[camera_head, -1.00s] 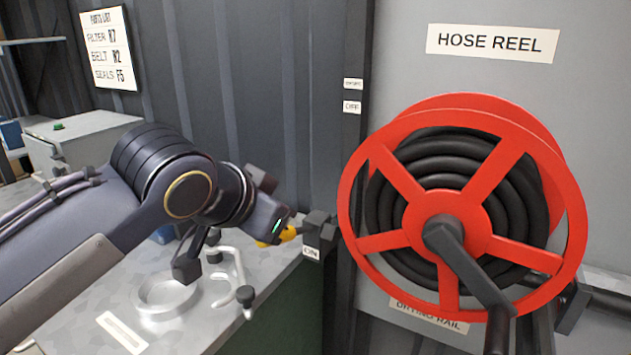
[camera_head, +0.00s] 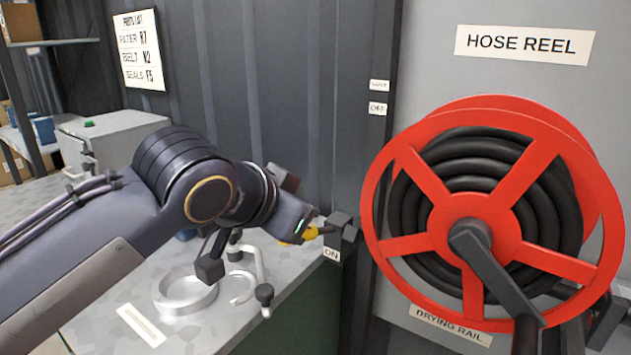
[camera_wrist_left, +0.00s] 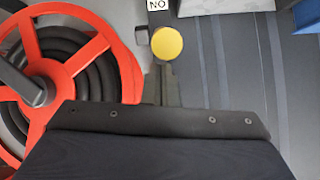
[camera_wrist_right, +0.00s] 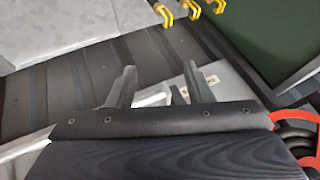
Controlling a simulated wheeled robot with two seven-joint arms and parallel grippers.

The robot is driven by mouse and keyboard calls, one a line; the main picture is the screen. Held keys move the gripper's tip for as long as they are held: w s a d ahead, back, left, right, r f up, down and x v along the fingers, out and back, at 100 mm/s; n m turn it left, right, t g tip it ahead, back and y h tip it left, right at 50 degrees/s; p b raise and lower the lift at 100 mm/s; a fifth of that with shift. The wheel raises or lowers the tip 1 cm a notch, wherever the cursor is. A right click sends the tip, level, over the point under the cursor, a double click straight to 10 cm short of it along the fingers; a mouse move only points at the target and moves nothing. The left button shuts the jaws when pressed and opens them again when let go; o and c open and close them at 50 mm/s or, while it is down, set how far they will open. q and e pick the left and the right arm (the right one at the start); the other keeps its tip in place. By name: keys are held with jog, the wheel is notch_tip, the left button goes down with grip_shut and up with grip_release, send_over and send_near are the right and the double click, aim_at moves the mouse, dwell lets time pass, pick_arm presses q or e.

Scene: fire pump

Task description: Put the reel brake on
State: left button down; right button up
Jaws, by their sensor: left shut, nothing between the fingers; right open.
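The reel brake shows as a lever with a yellow knob (camera_head: 309,233), low beside a dark bracket (camera_head: 342,230) and just above the ON label (camera_head: 331,254). The OFF label (camera_head: 377,108) is higher on the post. The knob (camera_wrist_left: 167,44) also shows as a round yellow disc in the left wrist view, near the ON label (camera_wrist_left: 158,4). My left gripper (camera_wrist_left: 160,72) is shut and empty, its fingertips close below the knob in that view; I cannot tell whether they touch. My right gripper (camera_wrist_right: 160,69) is open and empty, away from the lever.
The red hose reel (camera_head: 415,172) with its crank (camera_head: 490,275) stands right of the lever. A grey bench (camera_head: 95,285) with a round ring (camera_head: 185,292) and a pale curved handle (camera_head: 259,262) lies below my left arm. Yellow hooks (camera_wrist_right: 190,8) show in the right wrist view.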

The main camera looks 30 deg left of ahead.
pick_arm(q)
jog(key=s+r+p, duration=0.2)
jog(key=s+r, duration=0.4)
jog(key=r, duration=0.3)
jog(key=shift+s+p, duration=0.3)
jog(key=shift+s, duration=0.1)
pick_arm(e)
jog(key=r, duration=0.3)
jog(key=shift+s+d+r, duration=0.1)
jog(key=shift+d+r, duration=0.2)
jog(key=shift+d, duration=0.05)
pick_arm(q)
jog(key=shift+d, duration=0.1)
jog(key=s+f+n+g+h+p, duration=0.1)
jog(key=s+f+p, duration=0.1)
jog(key=f+p, duration=0.2)
jog(key=s+d+f+n+g+h+p, duration=0.1)
jog(key=s+f+n+g+p, duration=0.1)
jog(key=f, duration=0.7)
jog(key=s+d+f+n+g+p, duration=0.1)
jog(key=s+f+n+g+p, duration=0.1)
jog(key=f+p, duration=0.3)
jog(key=shift+s+d+f+h+p, duration=0.25)
jog(key=shift+s+f+h+p, duration=0.15)
jog(key=shift+s+f, duration=0.45)
pick_arm(e)
notch_tip(320, 180, up, 12)
